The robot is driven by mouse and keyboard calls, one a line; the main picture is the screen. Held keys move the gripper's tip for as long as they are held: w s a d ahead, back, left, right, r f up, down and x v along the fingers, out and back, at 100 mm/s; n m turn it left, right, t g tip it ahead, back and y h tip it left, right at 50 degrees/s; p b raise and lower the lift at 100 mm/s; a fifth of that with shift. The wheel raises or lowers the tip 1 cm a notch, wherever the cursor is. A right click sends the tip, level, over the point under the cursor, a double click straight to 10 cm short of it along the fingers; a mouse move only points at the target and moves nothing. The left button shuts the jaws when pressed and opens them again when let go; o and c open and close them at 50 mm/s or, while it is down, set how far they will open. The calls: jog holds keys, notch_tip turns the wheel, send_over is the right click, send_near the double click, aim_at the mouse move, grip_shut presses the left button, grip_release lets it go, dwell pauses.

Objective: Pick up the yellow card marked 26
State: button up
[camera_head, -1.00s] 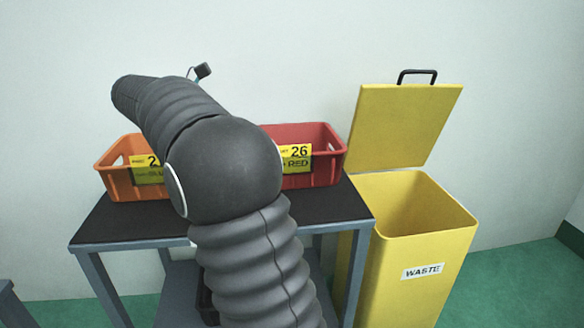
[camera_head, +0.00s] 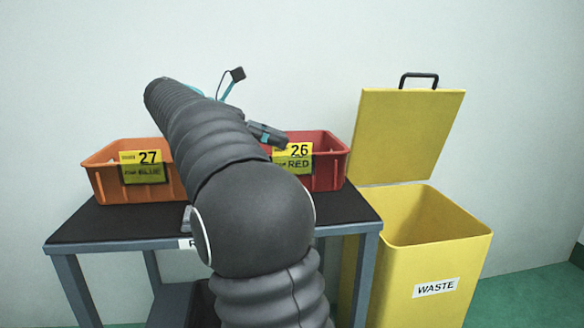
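The yellow card marked 26 (camera_head: 298,152) is on the front of the red crate (camera_head: 334,161), upright, with RED on its lower part. The left edge of the card lies close to my arm in the picture. Part of my gripper (camera_head: 267,134), a dark finger with teal bits, shows just above and left of the card. The rest of it is hidden behind my arm, so its opening does not show. I cannot tell whether the finger touches the card or the crate.
An orange crate (camera_head: 104,180) with a yellow card marked 27 (camera_head: 142,158) stands left on the black-topped table (camera_head: 90,225). A yellow waste bin (camera_head: 410,280) with its lid (camera_head: 405,135) raised stands right of the table. A pale wall is behind.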

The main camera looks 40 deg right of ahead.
aim_at(306, 148)
jog(key=x, duration=0.5)
jog(key=shift+w+d+b, duration=0.2)
jog(key=shift+b, duration=0.1)
grip_shut()
